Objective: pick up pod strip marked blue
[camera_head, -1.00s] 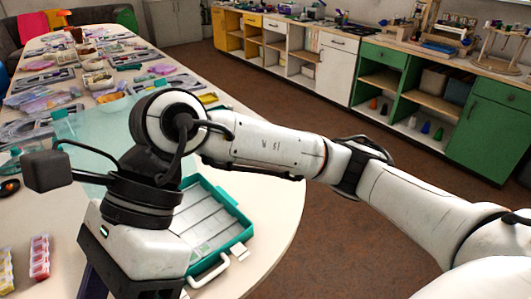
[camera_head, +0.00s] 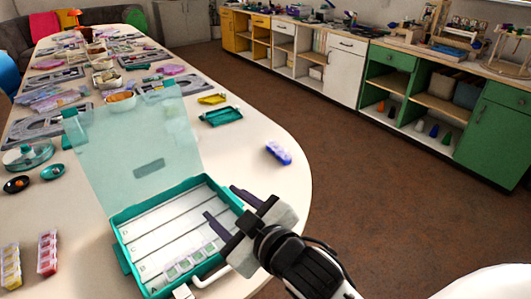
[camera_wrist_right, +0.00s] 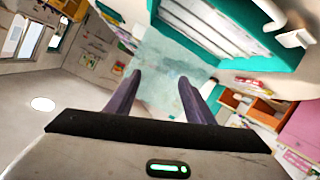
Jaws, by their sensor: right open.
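The blue pod strip (camera_head: 279,152), blue-violet with pale parts, lies on the white table near its right edge in the head view. My right gripper (camera_head: 222,202) is open and empty, its two dark fingers apart over the right side of the teal case (camera_head: 120,212). It is nearer to me than the blue strip and left of it, apart from it. In the wrist view the open fingers (camera_wrist_right: 160,76) show with nothing between them. I cannot make out the blue strip there. My left gripper is not in view.
The case's clear lid (camera_head: 130,150) stands open. A green-marked strip (camera_head: 192,262) lies inside the case. A red strip (camera_head: 47,252) and a yellow strip (camera_head: 10,268) lie at left. A teal tray (camera_head: 221,117) lies beyond the blue strip. The table around the blue strip is clear.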

